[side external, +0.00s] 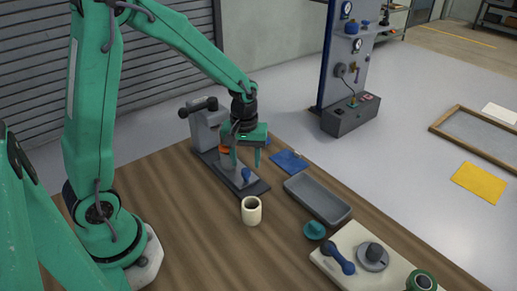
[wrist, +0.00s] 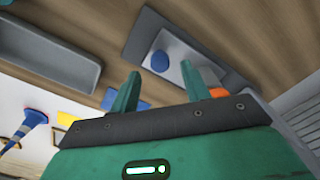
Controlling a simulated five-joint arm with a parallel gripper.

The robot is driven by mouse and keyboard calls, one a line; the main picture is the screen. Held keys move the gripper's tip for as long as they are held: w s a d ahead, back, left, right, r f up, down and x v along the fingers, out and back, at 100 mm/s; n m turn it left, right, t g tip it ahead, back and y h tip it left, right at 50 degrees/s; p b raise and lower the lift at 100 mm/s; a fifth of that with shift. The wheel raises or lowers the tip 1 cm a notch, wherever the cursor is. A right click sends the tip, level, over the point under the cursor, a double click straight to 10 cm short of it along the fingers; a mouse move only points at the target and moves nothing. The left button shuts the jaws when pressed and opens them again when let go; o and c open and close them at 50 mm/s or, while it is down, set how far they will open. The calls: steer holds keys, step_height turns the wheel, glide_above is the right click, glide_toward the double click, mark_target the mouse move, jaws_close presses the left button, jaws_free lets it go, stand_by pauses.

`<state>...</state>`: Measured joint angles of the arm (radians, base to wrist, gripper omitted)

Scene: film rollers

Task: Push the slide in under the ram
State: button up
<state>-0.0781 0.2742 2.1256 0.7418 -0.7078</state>
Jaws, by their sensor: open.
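The grey press (side external: 203,128) with its black ram handle stands on a dark base (side external: 258,189) at the table's far edge. On the base is a light grey slide (wrist: 172,42) with a round blue knob (side external: 246,175). The knob (wrist: 159,61) also shows in the wrist view, beyond and between my fingertips. My gripper (side external: 245,161) is open and empty above the slide, fingers pointing down. An orange part (side external: 225,150) is partly hidden behind it. My gripper hides the area under the ram, so I cannot tell how far in the slide is.
A cream mug (side external: 251,213) stands in front of the base. A grey tray (side external: 340,216) and a blue cloth (side external: 289,161) lie to the right. A teal piece (side external: 314,230) and a pale board (side external: 327,265) with tools are at the front right. The table's left front is clear.

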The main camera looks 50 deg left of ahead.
mark_target(246, 170)
steer(key=shift+f, duration=1.7)
